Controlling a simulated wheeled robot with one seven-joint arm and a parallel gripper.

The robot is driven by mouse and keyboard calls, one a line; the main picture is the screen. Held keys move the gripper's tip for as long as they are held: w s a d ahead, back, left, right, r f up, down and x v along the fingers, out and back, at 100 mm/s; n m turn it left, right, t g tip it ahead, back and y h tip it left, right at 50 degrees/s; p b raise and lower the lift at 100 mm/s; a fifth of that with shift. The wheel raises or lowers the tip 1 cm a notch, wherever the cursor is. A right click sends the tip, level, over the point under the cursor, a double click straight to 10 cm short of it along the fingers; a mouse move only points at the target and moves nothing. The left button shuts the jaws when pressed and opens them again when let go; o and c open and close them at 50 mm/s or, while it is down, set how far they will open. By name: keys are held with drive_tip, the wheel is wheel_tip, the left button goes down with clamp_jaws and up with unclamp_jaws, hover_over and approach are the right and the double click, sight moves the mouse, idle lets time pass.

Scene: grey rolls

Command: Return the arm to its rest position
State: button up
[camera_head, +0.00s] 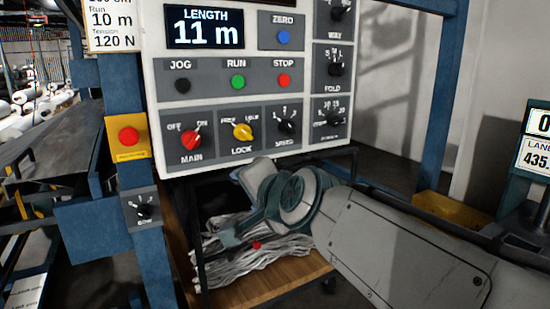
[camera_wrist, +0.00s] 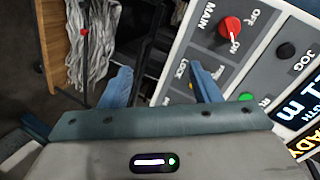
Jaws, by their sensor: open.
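My arm reaches in from the lower right in the head view, bent in front of the lower part of the control panel (camera_head: 245,97). My gripper (camera_wrist: 160,85) shows in the wrist view with its two blue fingers apart and nothing between them. It is close to the panel's lower edge, near the red MAIN knob (camera_wrist: 231,29). The same red MAIN knob (camera_head: 191,136) and the yellow LOCK knob (camera_head: 242,131) show in the head view. The fingers are hidden or hard to make out in the head view.
A red button on a yellow box (camera_head: 128,136) and a small dark knob box (camera_head: 144,209) sit on the blue post at left. Grey strands (camera_head: 250,258) lie on a wooden shelf (camera_head: 270,284) below the panel. A yellow bin (camera_head: 450,208) stands at right.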

drive_tip(key=s+d+f+n+g+h+p, duration=0.3)
drive_tip(key=s+d+p, duration=0.3)
drive_tip(key=d, duration=0.4)
drive_tip(key=s+d+f+n+g+h+p, duration=0.4)
drive_tip(key=s+d+f+g+p, duration=0.2)
drive_tip(key=s+d, duration=0.3)
drive_tip(key=shift+d+f+p, duration=0.3)
drive_tip(key=shift+d+p, duration=0.25)
drive_tip(key=shift+d, duration=0.35)
